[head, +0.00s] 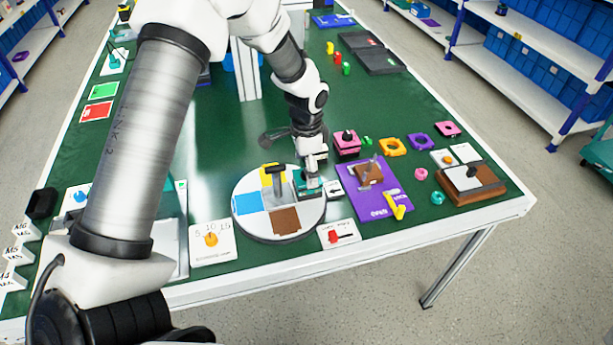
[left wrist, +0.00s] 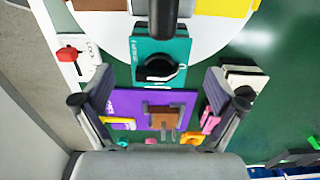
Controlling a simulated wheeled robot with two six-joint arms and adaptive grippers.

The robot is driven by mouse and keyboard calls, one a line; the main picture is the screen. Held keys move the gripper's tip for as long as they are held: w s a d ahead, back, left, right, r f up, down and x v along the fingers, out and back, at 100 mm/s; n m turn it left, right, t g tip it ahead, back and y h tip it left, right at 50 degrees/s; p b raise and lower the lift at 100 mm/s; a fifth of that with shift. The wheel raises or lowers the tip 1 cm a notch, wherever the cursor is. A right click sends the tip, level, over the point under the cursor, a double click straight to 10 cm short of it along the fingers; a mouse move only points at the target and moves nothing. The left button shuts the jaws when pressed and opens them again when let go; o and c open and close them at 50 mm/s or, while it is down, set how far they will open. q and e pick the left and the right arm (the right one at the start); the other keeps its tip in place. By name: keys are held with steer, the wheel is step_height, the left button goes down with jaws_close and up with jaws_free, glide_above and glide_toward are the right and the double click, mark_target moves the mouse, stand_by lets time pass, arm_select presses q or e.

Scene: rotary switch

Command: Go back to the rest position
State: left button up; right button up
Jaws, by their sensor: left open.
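A teal switch block with a black rotary knob (left wrist: 160,68) lies ahead of my open fingers in the left wrist view. In the head view the teal block (head: 299,184) shows at the right part of the round disc (head: 240,224), partly hidden by my gripper. My left gripper (head: 310,184) points down beside and over this block. In the left wrist view its two fingers (left wrist: 158,100) are spread wide with nothing held between them. Whether they touch anything cannot be told. My right gripper is not in view.
A purple board (head: 372,203) with a brown block lies right of the gripper. A white card with a red switch (head: 335,236) sits in front. A brown-and-white box (head: 467,183) stands at the right edge. The green table (head: 205,130) has clear room left of the disc.

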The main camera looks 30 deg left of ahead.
arm_select(q)
step_height(320, 180, up, 8)
steer(key=shift+r, duration=0.15)
